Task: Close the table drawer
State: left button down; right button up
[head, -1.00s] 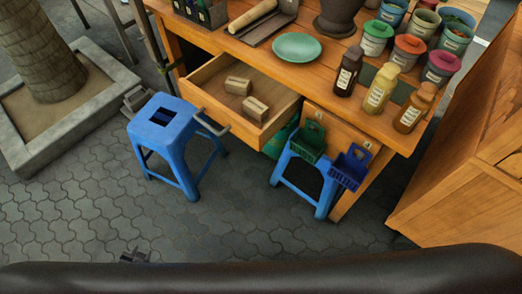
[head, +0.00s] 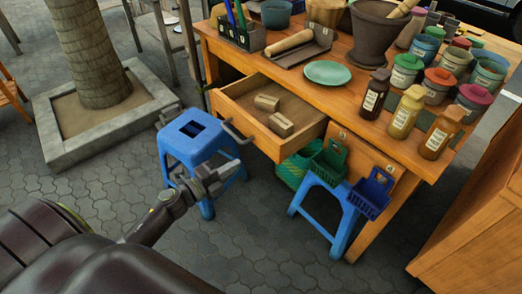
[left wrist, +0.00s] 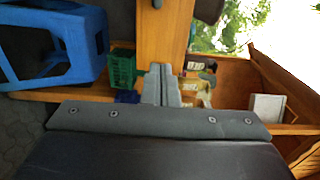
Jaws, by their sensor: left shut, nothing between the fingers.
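The table drawer (head: 270,113) stands pulled out from the wooden table (head: 390,145) in the head view. Two small brown boxes lie in it. Its grey handle (head: 238,132) sticks out from the drawer front. My left gripper (head: 222,172) is shut and empty, in front of and below the drawer front, close to the blue stool, and appears apart from the handle. In the left wrist view its closed fingers (left wrist: 161,84) point toward a wooden part that I cannot identify for certain. My right gripper is not in view.
A blue stool (head: 193,140) stands just left of the drawer front, behind my left gripper. Another blue stool (head: 325,205) stands under the table's front, near green and blue baskets. Bottles, paint pots and a green plate (head: 327,72) crowd the tabletop.

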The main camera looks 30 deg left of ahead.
aim_at(266, 146)
pick_arm(q)
jog(key=x, duration=1)
jog(key=shift+p, duration=0.35)
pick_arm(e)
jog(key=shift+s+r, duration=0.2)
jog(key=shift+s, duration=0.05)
